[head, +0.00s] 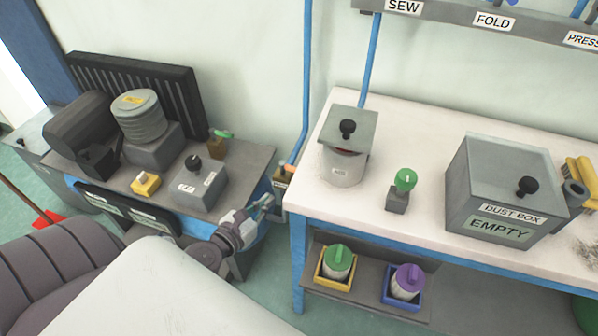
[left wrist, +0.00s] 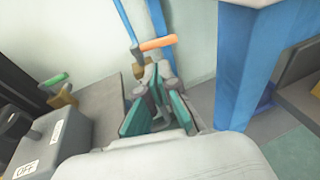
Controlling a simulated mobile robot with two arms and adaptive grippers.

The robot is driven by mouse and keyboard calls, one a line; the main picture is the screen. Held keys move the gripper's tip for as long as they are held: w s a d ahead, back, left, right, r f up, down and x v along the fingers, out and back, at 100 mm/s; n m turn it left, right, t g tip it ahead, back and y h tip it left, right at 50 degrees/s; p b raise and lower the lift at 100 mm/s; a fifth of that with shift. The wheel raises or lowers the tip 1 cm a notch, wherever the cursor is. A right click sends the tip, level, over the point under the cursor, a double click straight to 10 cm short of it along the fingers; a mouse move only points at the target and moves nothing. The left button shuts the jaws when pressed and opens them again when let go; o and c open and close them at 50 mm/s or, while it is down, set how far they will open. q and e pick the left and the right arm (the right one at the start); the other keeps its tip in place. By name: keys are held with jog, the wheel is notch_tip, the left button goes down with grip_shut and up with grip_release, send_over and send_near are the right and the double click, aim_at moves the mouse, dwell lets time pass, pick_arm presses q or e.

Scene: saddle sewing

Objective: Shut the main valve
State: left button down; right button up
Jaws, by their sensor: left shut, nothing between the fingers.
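A valve with an orange lever (left wrist: 158,43) sits on the blue pipe (left wrist: 125,22) in the left wrist view, its lever sticking out sideways to the right. In the head view the pipe (head: 304,90) runs down the wall to this spot between the bench and the table. A second small valve with a green lever (head: 222,134) stands at the bench's back edge; it also shows in the left wrist view (left wrist: 55,80). No label names either as the main valve. My left gripper (head: 266,202) is shut and empty, just short of the orange lever, with no clear contact. My right gripper is out of view.
A grey switch box (head: 199,186) with a black knob and a yellow button box (head: 146,184) stand on the bench. The white table (head: 300,196) with its blue leg is close on the right. It holds a lidded pot (head: 343,166) and the dust box (head: 503,190).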

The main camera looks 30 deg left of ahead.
pick_arm(q)
jog(key=w, duration=0.3)
jog(key=w+f, duration=0.1)
jog(key=w, duration=0.3)
jog(key=w+f, duration=0.1)
jog(key=w, duration=0.3)
jog(key=shift+w+f, duration=0.15)
jog(key=shift+w, duration=0.1)
jog(key=shift+w+d+p, duration=0.35)
jog(key=shift+w+p, duration=0.35)
jog(key=shift+p, duration=0.15)
jog(key=shift+s, duration=0.1)
jog(key=s+r, duration=0.2)
jog(key=s, duration=0.9)
jog(key=shift+s+r, duration=0.2)
jog(key=shift+s, duration=0.15)
